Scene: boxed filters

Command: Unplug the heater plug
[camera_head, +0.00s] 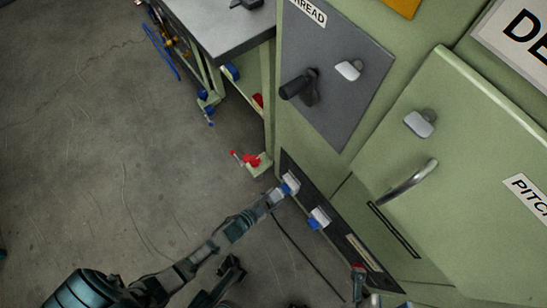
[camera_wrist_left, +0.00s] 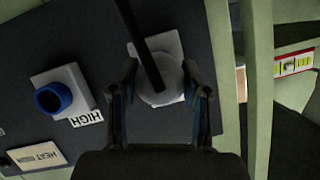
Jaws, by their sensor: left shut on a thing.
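The heater plug (camera_wrist_left: 152,92) is a round grey body with a black cable, in front of a white socket plate (camera_wrist_left: 168,46) on a dark panel. My left gripper (camera_wrist_left: 160,68) is shut on the plug, one finger on each side.
A second socket with a blue round opening (camera_wrist_left: 54,97) and a HIGH label is beside the plug. The black cable (camera_head: 305,256) hangs towards the floor. A metal handle (camera_head: 409,181) and dark lever (camera_head: 298,86) stick out above. Open concrete floor lies left.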

